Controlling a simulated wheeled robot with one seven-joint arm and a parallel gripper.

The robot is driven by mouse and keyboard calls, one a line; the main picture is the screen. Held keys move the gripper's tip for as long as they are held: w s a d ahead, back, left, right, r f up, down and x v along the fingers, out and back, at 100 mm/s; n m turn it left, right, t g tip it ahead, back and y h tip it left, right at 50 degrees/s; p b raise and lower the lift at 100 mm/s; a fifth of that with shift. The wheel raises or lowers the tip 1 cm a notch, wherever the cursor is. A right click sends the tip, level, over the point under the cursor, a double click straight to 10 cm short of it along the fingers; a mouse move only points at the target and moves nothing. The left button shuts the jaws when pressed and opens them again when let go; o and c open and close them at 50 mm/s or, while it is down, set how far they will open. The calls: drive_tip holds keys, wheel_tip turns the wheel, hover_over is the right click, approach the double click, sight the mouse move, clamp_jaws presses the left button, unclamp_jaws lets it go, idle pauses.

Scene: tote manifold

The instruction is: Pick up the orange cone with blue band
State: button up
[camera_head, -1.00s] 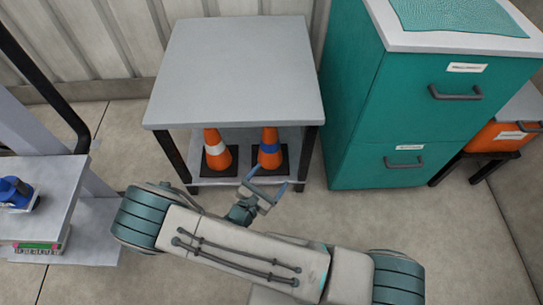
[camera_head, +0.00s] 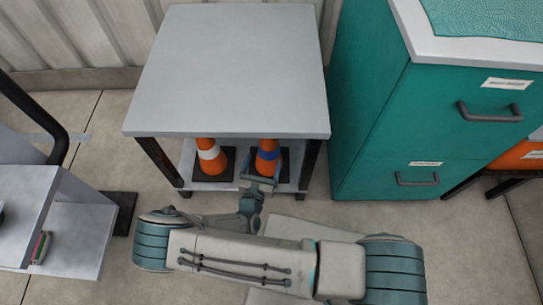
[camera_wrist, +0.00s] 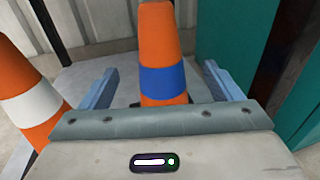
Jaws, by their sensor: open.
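The orange cone with the blue band (camera_head: 267,157) stands upright on the lower shelf under the grey table, its base partly hidden behind my gripper. In the wrist view the cone (camera_wrist: 162,50) rises between my two fingers, with the blue band just past the palm. My gripper (camera_head: 262,180) is open at the front of the shelf. In the wrist view its fingers (camera_wrist: 160,84) stand apart on either side of the cone, with a gap visible on each side.
An orange cone with a white band (camera_head: 211,157) stands close on the left, outside my left finger. The grey tabletop (camera_head: 230,70) overhangs both cones. A teal drawer cabinet (camera_head: 370,130) stands right of the table. Dark table legs flank the shelf opening.

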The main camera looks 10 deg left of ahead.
sight(267, 149)
drive_tip(key=w, duration=0.3)
drive_tip(key=w+b, duration=0.1)
drive_tip(key=w, duration=0.1)
drive_tip(key=shift+a+f, duration=0.2)
drive_tip(key=shift+a, duration=0.1)
drive_tip(key=w+b, duration=0.1)
drive_tip(key=w, duration=0.1)
drive_tip(key=w+b, duration=0.1)
drive_tip(key=w, duration=0.1)
drive_tip(key=shift+w+f+b, duration=0.2)
drive_tip(key=shift+w+b, duration=0.15)
drive_tip(key=shift+w, duration=0.4)
drive_tip(key=shift+r, duration=0.1)
drive_tip(key=shift+c, duration=0.4)
drive_tip(key=c, duration=1.6)
drive_tip(key=shift+c, duration=0.2)
drive_tip(key=shift+r, duration=0.1)
